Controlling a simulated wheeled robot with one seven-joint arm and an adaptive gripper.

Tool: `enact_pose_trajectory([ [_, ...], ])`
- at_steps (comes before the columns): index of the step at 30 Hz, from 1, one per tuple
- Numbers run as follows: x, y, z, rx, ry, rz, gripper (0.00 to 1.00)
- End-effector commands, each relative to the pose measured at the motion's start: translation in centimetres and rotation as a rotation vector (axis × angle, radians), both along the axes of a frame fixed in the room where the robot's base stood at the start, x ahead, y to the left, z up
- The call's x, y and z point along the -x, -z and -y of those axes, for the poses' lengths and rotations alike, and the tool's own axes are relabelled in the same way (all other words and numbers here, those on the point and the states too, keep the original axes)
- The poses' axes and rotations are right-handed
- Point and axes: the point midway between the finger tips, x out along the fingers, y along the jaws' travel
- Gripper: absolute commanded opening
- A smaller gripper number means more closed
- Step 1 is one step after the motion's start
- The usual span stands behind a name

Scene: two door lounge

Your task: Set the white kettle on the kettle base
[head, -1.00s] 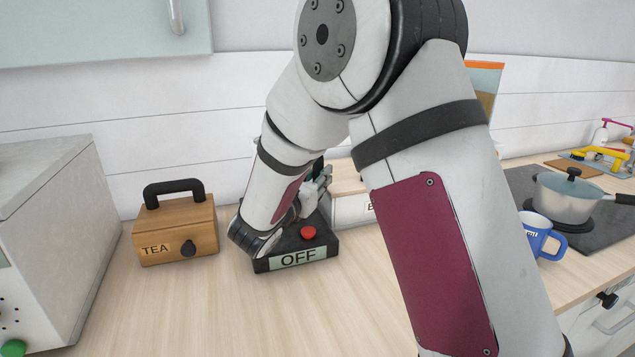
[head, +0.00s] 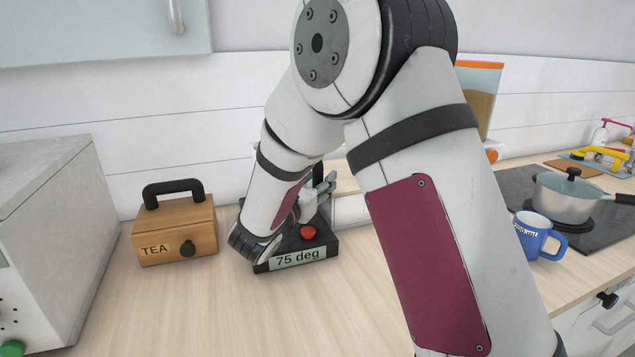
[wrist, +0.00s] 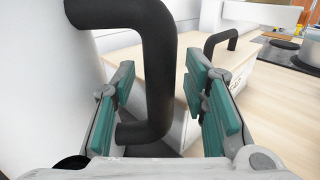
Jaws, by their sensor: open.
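The kettle base (head: 318,246) is a black block on the counter in the head view. It has a red button and a display reading "75 deg". The white kettle (wrist: 35,90) fills the left of the wrist view, with its black handle (wrist: 158,65) in front of me. My arm hides most of the kettle in the head view, so its seat on the base is not directly visible. My gripper (wrist: 162,95) is open, with teal pads on either side of the handle and gaps visible. It also shows partly behind my arm in the head view (head: 322,196).
A wooden TEA box (head: 176,230) stands left of the base, beside a grey-white appliance (head: 45,230). A blue mug (head: 532,236) and a pot (head: 565,197) on a dark hob are at right. The front counter is clear.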

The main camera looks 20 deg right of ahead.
Motion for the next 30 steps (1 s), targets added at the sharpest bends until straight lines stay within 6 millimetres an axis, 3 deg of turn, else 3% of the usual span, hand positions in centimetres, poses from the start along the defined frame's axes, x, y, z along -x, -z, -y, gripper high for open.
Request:
enact_pose_trajectory([
  [18,7.5,-0.1,-7.6,-0.001,-0.002,0.000,0.40],
  [26,8.5,-0.2,-8.4,-0.001,0.000,0.000,0.40],
  [30,9.1,-0.7,-7.4,-0.023,0.033,0.009,0.40],
])
